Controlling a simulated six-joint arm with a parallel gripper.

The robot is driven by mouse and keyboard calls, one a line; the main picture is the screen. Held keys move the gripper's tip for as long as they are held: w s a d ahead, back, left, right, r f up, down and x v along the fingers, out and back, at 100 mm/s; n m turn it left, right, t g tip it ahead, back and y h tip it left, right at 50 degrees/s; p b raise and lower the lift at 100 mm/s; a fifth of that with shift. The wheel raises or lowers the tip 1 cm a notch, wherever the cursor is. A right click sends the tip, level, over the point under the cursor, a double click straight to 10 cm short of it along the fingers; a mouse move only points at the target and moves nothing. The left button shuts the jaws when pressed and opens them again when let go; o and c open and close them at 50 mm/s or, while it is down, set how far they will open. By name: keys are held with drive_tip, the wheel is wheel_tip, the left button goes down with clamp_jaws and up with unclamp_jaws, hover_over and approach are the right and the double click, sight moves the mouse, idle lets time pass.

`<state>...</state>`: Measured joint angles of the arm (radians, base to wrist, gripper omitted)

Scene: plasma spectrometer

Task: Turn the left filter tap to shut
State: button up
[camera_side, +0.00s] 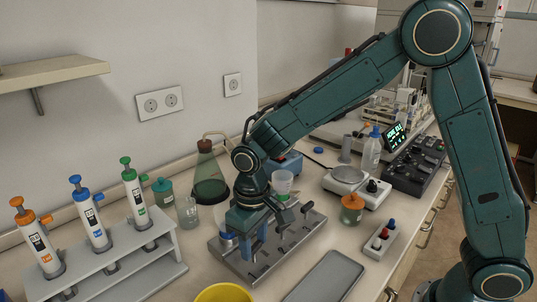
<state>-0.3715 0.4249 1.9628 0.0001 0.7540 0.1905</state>
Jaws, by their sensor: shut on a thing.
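The filter stand is a grey metal plate (275,268) on the bench, in the middle of the side view. My gripper (254,250) points down over its left half and is shut on the left filter tap, which is mostly hidden behind the fingers. I cannot tell the angle of the tap. A pale, rounded part (227,241) of the left filter shows just left of the gripper. A clear cup (282,181) stands behind, to the right of my wrist.
A rack (120,272) with orange, blue and green-topped pipettes stands at left. A green flask (208,180) is behind. A yellow bowl (223,292) and a grey tray (325,280) are in front. An orange-lidded jar (352,208) and a switch box (381,240) stand at right.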

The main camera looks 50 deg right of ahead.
drive_tip(key=shift+m, duration=1)
drive_tip(key=o, duration=1)
drive_tip(key=shift+r, duration=0.1)
wheel_tip(320, 180, up, 14)
drive_tip(key=shift+f, duration=0.1)
wheel_tip(320, 180, up, 8)
hover_over(254, 246)
idle(1.4)
